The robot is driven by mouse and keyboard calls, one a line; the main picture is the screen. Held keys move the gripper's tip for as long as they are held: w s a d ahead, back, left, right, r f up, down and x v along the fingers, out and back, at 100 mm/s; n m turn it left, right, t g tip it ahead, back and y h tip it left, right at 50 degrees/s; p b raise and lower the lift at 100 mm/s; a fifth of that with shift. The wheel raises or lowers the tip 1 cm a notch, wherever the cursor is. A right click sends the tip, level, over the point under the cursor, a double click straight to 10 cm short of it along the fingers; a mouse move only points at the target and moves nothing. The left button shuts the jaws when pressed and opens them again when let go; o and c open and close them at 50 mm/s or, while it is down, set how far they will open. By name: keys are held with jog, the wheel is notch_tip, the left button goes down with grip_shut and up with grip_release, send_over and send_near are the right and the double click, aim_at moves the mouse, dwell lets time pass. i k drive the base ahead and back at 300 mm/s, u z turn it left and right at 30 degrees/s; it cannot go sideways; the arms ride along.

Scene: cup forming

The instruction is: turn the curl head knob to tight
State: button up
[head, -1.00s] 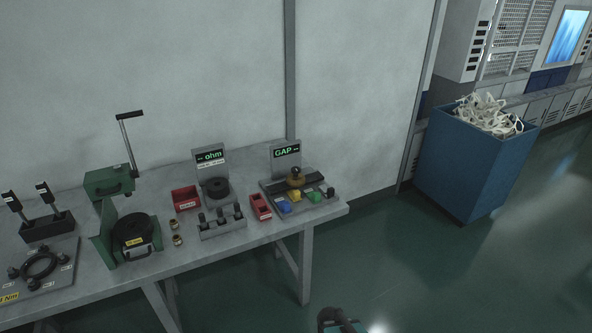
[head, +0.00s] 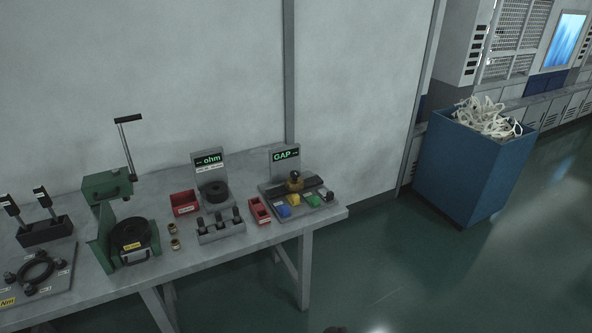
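I cannot make out a curl head or a knob marked tight in this view. My gripper is not recognisable; only a small dark piece, probably part of my arm, shows at the bottom edge.
A grey bench (head: 190,262) along the wall carries a green lever press (head: 108,188), an "ohm" station (head: 209,163), a "GAP" station (head: 286,157), red bins (head: 184,203) and a ring fixture (head: 38,271). A blue bin (head: 470,170) of white scrap stands right. Green floor is clear between.

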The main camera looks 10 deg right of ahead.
aim_at(294, 174)
jog(key=u, duration=1)
jog(key=k, duration=0.1)
jog(key=z, duration=2.75)
jog(key=i, duration=1)
jog(key=u, duration=3.3)
jog(key=i, duration=0.1)
jog(key=z, duration=1.75)
